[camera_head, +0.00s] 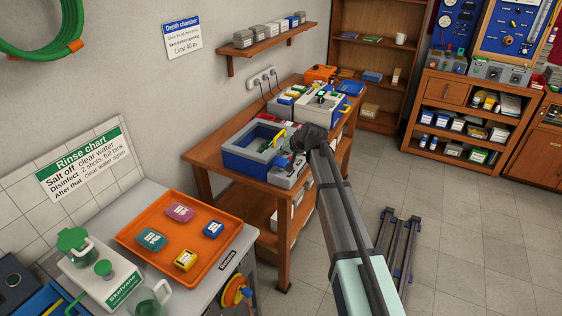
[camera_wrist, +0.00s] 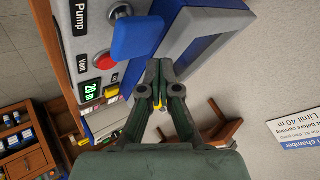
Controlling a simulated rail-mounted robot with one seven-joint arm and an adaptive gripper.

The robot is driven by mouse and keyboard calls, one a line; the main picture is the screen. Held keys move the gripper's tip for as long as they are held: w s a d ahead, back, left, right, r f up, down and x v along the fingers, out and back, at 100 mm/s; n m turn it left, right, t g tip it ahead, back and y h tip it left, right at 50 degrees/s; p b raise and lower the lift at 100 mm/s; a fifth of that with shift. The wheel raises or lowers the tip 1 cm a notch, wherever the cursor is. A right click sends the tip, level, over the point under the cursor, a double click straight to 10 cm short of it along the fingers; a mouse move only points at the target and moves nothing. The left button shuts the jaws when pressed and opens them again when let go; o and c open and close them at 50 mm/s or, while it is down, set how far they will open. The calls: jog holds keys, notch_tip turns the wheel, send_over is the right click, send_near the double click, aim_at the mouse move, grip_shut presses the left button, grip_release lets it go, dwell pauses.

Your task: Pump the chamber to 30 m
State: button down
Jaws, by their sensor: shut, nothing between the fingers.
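The chamber (camera_head: 234,158) is a blue and grey box with an open-looking window on the wooden bench. In the wrist view its grey panel (camera_wrist: 92,50) carries the word Pump, a blue pump handle (camera_wrist: 137,38) on a metal stem, a red Vent button (camera_wrist: 106,61) and a green-lit display (camera_wrist: 90,90) that appears to read 20 m. My gripper (camera_wrist: 160,68) is shut and empty, its fingertips just below the blue handle in the picture. I cannot tell whether they touch it. In the head view my gripper (camera_head: 293,142) is at the chamber's right side, partly hiding the panel.
A wall sign (camera_head: 182,36) reads Depth chamber, Limit 40 m. Another white device (camera_head: 318,108) stands behind on the same bench (camera_head: 200,172). An orange tray (camera_head: 150,245) with several coloured cases lies at the front left. A folded stand (camera_head: 398,245) lies on the floor.

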jog(key=shift+r+p, duration=0.75)
jog(key=shift+r, duration=1.45)
dwell(1.1)
notch_tip(320, 180, up, 4)
jog(key=p, duration=0.3)
send_over(282, 161)
jog(key=shift+s+d+f, duration=0.1)
jog(key=shift+s, duration=0.05)
jog(key=shift+f+b, duration=0.15)
jog(key=shift+b, duration=0.15)
jog(key=shift+f+b, duration=2)
jog(key=shift+f, duration=2.25)
jog(key=shift+f, duration=0.15)
jog(key=shift+f+b, duration=0.25)
jog(key=shift+b, duration=0.05)
